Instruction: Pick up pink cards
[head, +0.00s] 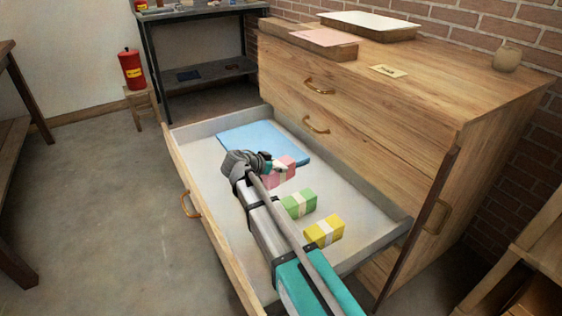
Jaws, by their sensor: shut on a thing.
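The pink cards (287,166), a banded bundle, are in the open drawer (365,201), beside the blue sheet. My gripper (276,168) reaches in over the drawer and is shut on the pink cards. The wrist and arm hide part of the bundle's left side. I cannot tell whether the bundle still touches the drawer floor.
A green bundle (299,204) and a yellow bundle (324,231) lie nearer in the drawer. A blue sheet (258,139) lies at its far end. On the cabinet top are a pink-topped wooden box (322,38), a white-topped tray (369,21) and a small pot (508,58).

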